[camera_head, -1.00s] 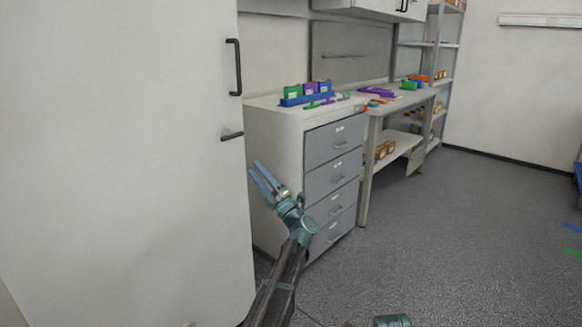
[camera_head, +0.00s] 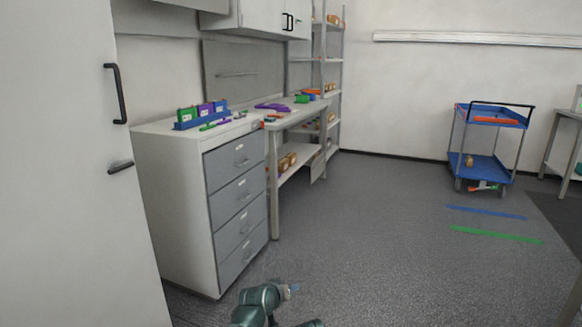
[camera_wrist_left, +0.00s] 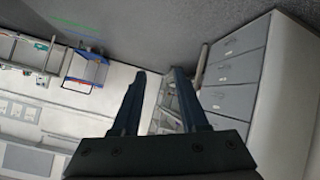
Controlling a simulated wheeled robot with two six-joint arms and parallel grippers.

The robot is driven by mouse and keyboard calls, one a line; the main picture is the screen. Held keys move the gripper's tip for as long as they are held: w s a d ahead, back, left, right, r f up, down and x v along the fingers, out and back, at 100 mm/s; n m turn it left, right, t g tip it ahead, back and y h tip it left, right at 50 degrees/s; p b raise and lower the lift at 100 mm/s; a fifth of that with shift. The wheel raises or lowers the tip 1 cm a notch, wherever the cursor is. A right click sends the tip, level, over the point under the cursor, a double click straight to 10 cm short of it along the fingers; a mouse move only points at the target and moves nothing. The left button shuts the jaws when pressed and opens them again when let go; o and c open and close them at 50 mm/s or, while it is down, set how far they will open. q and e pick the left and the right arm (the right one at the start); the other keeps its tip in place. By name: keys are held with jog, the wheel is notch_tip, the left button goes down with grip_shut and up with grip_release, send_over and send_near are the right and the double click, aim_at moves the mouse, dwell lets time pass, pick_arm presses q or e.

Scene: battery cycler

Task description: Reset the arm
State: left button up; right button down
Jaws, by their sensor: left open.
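My left gripper (camera_wrist_left: 157,73) shows in the left wrist view with its two dark blue fingers spread apart and nothing between them. In that view the gripper hangs in free air, with the grey drawers to the right beyond it. In the head view only teal arm parts of mine show at the bottom, in front of the drawer cabinet (camera_head: 172,215); I cannot make out the gripper's fingers there. My right gripper is in neither view.
A tall white cabinet (camera_head: 60,180) stands close on the left. A workbench (camera_head: 290,120) and shelves (camera_head: 335,60) continue behind the drawer cabinet. A blue cart (camera_head: 480,165) stands at the back right, near blue (camera_head: 485,212) and green (camera_head: 495,234) floor strips. The middle floor is clear.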

pick_arm(q)
jog(key=s+a+f+m+g+y, duration=0.1)
jog(key=s+a+f+g+y, duration=0.15)
jog(key=s, duration=0.65)
jog(key=s+a+f+m+g+y, duration=0.15)
jog(key=s+f+g, duration=0.25)
jog(key=s, duration=0.5)
jog(key=s+a+f+m+g+y, duration=0.1)
jog(key=s+f+m+g, duration=0.2)
jog(key=s, duration=0.6)
notch_tip(320, 180, up, 30)
jog(key=n+p, duration=0.1)
jog(key=p, duration=2.9)
jog(key=shift+r+g, duration=0.15)
jog(key=shift+g, duration=0.3)
